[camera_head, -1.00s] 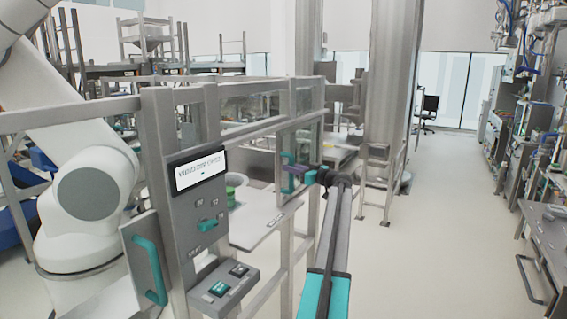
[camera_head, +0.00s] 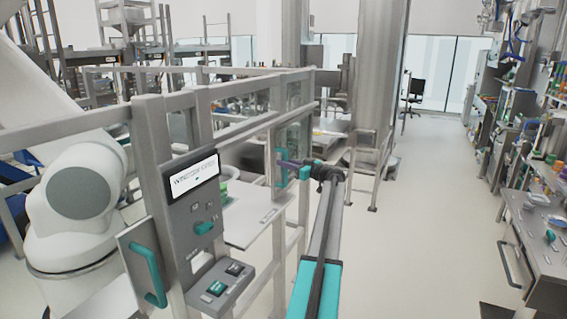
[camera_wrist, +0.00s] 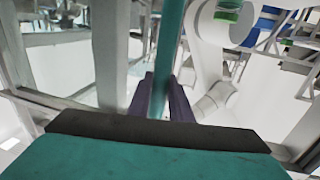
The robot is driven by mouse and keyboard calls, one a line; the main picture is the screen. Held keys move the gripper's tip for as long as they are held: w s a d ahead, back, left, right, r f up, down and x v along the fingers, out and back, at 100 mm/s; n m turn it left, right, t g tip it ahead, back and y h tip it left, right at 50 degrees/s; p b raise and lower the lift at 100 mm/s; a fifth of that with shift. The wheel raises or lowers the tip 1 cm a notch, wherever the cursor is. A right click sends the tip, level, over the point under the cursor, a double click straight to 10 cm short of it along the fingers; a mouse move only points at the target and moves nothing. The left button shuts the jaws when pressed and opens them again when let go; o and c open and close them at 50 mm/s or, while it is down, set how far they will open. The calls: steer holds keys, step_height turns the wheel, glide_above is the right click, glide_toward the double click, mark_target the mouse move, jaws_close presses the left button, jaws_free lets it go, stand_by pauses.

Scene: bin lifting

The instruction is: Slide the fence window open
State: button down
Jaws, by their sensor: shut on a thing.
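The fence window (camera_head: 294,136) is a clear panel in a grey metal frame, near the far end of the fence in the head view. Its upright teal handle (camera_head: 278,168) is on the panel's left edge. My gripper (camera_head: 288,163), with purple fingers, reaches this handle from the right and is shut on it. In the wrist view, the purple fingers of my gripper (camera_wrist: 163,96) stand on both sides of the teal handle (camera_wrist: 168,45). The exact contact is partly hidden by the fingers and the dark gripper body.
A control panel (camera_head: 197,207) with teal buttons is on the near fence post. A second teal handle (camera_head: 149,276) is below it to the left. A white robot arm (camera_head: 85,190) stands behind the fence. The floor (camera_head: 420,235) to the right is clear up to a workbench (camera_head: 545,235).

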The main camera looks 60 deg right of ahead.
steer(key=c, duration=1.6)
jaws_free()
steer(key=shift+s, duration=0.1)
steer(key=shift+s+a+b, duration=0.45)
steer(key=shift+s+b, duration=0.45)
steer(key=shift+s, duration=1.35)
steer(key=shift+s+a+b, duration=0.45)
steer(key=shift+s+b, duration=0.5)
steer(key=shift+s, duration=1.25)
steer(key=shift+s+a+b, duration=0.45)
steer(key=shift+s+b, duration=0.45)
steer(key=shift+s, duration=1.35)
